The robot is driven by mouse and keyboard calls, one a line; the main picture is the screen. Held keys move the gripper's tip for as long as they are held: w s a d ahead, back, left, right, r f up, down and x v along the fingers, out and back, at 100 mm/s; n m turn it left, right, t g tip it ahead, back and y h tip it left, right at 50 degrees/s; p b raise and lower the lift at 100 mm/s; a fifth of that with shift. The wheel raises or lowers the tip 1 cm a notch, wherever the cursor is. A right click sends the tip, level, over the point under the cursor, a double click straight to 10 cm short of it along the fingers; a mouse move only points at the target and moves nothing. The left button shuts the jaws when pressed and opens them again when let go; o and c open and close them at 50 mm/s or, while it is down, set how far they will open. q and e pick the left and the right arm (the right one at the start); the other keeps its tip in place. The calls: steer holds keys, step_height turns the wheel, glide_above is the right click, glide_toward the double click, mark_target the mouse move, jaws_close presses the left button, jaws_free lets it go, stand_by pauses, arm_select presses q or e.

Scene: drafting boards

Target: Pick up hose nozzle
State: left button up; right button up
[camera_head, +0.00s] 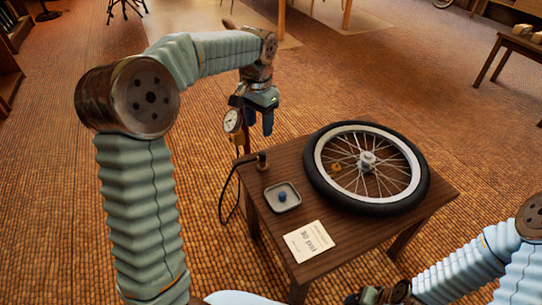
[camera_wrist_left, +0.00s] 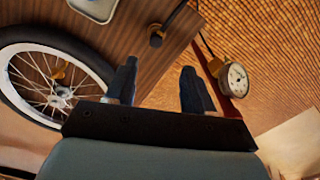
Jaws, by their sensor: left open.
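The hose nozzle (camera_head: 262,160) is a small dark piece at the far left corner of the wooden table (camera_head: 265,215), with a black hose running from it over the edge. In the left wrist view the nozzle (camera_wrist_left: 156,38) shows on the tabletop beyond the fingers. My left gripper (camera_head: 260,124) is open and empty, above and behind that corner, apart from the nozzle. Its two dark fingers (camera_wrist_left: 160,88) show spread in the wrist view. My right arm enters at the lower right; its dark end (camera_head: 385,293) is cut by the frame edge, and its fingers cannot be made out.
A round gauge (camera_head: 232,120) on a reddish upright stands beside the table corner, close to my left gripper; it also shows in the wrist view (camera_wrist_left: 235,80). A spoked wheel (camera_head: 315,190), a small tray (camera_head: 294,203) and a printed card (camera_head: 308,241) lie on the table.

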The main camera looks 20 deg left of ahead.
mark_target(262, 153)
arm_select(q)
step_height(262, 153, down, 6)
steer(key=shift+f+b, duration=0.25)
steer(key=shift+b, duration=0.15)
steer(key=shift+d+f+b, duration=0.2)
steer(key=shift+f, duration=1.2)
steer(key=shift+d+f+b, duration=0.15)
steer(key=shift+f, duration=1.2)
jaws_close()
